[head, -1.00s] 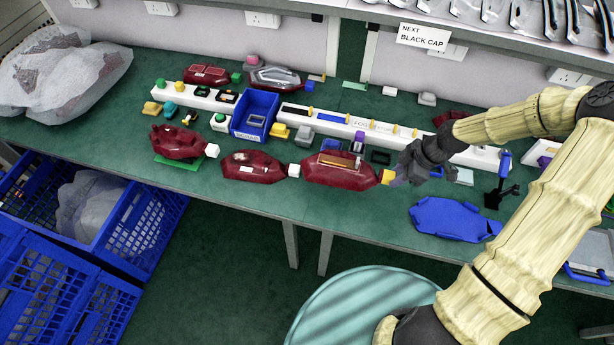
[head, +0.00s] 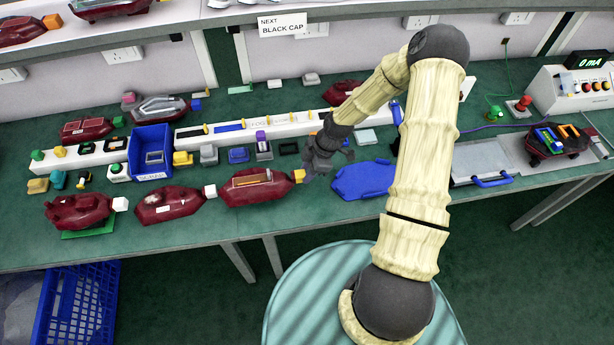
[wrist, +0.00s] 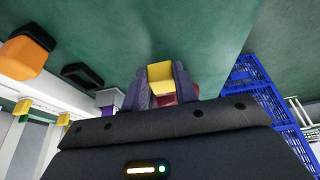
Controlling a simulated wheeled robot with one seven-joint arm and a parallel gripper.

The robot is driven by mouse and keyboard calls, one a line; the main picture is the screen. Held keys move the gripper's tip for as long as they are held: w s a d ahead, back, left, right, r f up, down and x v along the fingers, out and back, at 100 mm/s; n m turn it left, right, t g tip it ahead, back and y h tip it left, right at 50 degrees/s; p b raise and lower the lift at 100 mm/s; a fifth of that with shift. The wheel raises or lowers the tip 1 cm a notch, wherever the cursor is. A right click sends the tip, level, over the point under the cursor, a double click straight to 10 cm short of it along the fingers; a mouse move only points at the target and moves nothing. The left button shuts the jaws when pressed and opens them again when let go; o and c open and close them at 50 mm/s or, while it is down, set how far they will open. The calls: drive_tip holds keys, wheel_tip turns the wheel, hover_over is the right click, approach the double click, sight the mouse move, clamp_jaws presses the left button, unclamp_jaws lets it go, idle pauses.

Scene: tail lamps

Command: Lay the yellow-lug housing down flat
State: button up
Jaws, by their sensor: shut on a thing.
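The yellow-lug housing (head: 240,193) is a dark red lamp body with a long tan-and-orange strip on its upper face. It is at the front of the green bench, the rightmost in a row of red housings. Its yellow lug (head: 299,176) points right, toward my gripper (head: 306,175). In the wrist view the yellow lug (wrist: 160,74) is between the two dark fingers, with a little red body behind it. My gripper is shut on this lug. I cannot tell whether the housing's underside fully touches the bench.
A white-lug housing (head: 168,206) lies close to the left. A blue mat (head: 362,181) lies right of my gripper. Behind are a blue bin (head: 151,137), a long white rail (head: 225,131) and small coloured blocks. The bench's front edge is close below the housings.

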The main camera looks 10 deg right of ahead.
drive_tip(key=shift+f+p, duration=0.3)
drive_tip(key=shift+f, duration=1.55)
drive_tip(key=o, duration=1.1)
drive_tip(key=b+v, duration=0.1)
drive_tip(key=v, duration=1.1)
